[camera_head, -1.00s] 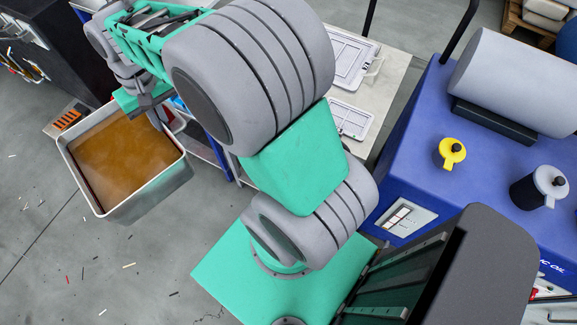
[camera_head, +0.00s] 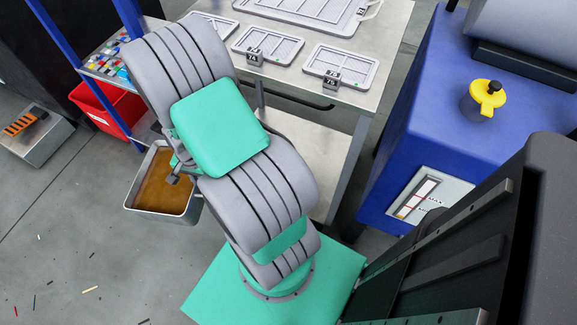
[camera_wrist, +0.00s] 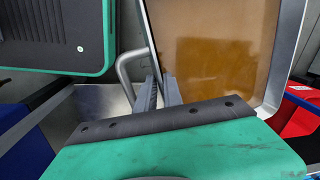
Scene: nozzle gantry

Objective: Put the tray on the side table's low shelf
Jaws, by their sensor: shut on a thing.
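The tray (camera_head: 178,212) is a metal pan with a brown, liquid-looking content, left of my arm in the head view. My gripper (camera_head: 172,178) is shut on it at its near right side. In the wrist view the fingers (camera_wrist: 160,92) close at the wall of the tray (camera_wrist: 286,50), beside a bent metal handle (camera_wrist: 127,68). The tray looks roughly level and held above the floor. The side table (camera_head: 392,62) has a pale top. Its low shelf (camera_head: 312,165) is bare where visible; my arm hides its left part.
Flat panels (camera_head: 340,68) with small tags lie on the table top. A blue-posted rack (camera_head: 112,112) with a red bin (camera_head: 98,103) stands behind the tray. A blue machine (camera_head: 405,135) stands right of the table. A grey box (camera_head: 38,140) sits on the floor at left.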

